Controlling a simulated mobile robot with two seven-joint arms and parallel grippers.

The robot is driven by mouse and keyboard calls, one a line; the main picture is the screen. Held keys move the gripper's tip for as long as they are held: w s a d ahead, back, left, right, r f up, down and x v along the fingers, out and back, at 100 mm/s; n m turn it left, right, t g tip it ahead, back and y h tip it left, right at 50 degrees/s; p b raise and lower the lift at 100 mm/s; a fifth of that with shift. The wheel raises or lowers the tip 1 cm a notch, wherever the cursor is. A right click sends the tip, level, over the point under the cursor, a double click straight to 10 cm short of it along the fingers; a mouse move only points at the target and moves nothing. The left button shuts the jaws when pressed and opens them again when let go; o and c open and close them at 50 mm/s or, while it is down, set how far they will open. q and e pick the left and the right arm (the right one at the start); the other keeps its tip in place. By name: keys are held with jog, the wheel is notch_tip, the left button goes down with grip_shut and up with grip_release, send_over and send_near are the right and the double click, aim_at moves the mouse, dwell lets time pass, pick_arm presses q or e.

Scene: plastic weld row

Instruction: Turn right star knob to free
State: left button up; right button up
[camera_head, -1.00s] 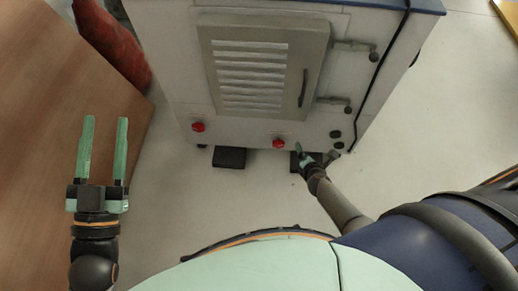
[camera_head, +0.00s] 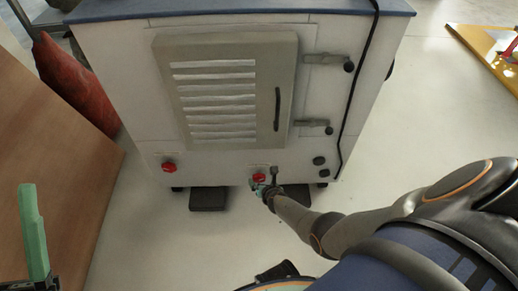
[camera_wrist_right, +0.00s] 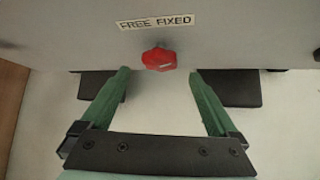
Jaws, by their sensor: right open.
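The right star knob (camera_head: 259,178) is red and sits low on the front of the white cabinet. In the right wrist view the knob (camera_wrist_right: 158,60) lies just beyond and between my fingertips, under a label (camera_wrist_right: 157,22) reading "FREE FIXED". My right gripper (camera_head: 262,188) is open at the knob, its fingers (camera_wrist_right: 160,80) on either side with gaps; no contact shows. In the head view the gripper partly covers the knob's lower side. My left gripper (camera_head: 33,230) is at the lower left edge, one green finger showing, the other cut off, away from the cabinet.
Another red star knob (camera_head: 169,167) is further left on the cabinet (camera_head: 350,60). A louvred door (camera_head: 225,90) with handle and latches is above. Dark feet (camera_head: 208,199) stick out below. A wooden panel (camera_head: 60,190) stands at left. The floor in front is clear.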

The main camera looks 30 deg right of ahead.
aim_at(259, 180)
jog(key=b+x, duration=0.4)
jog(key=shift+w+d+f, duration=0.1)
jog(key=shift+w+f, duration=0.05)
jog(key=shift+f, duration=0.25)
pick_arm(q)
notch_tip(259, 180, down, 7)
jog(key=b, duration=0.1)
jog(key=shift+w+d, duration=0.15)
jog(key=shift+d, duration=0.25)
pick_arm(e)
jog(key=shift+x, duration=0.75)
pick_arm(q)
jog(key=shift+f, duration=0.1)
pick_arm(e)
jog(key=shift+w+r, duration=0.15)
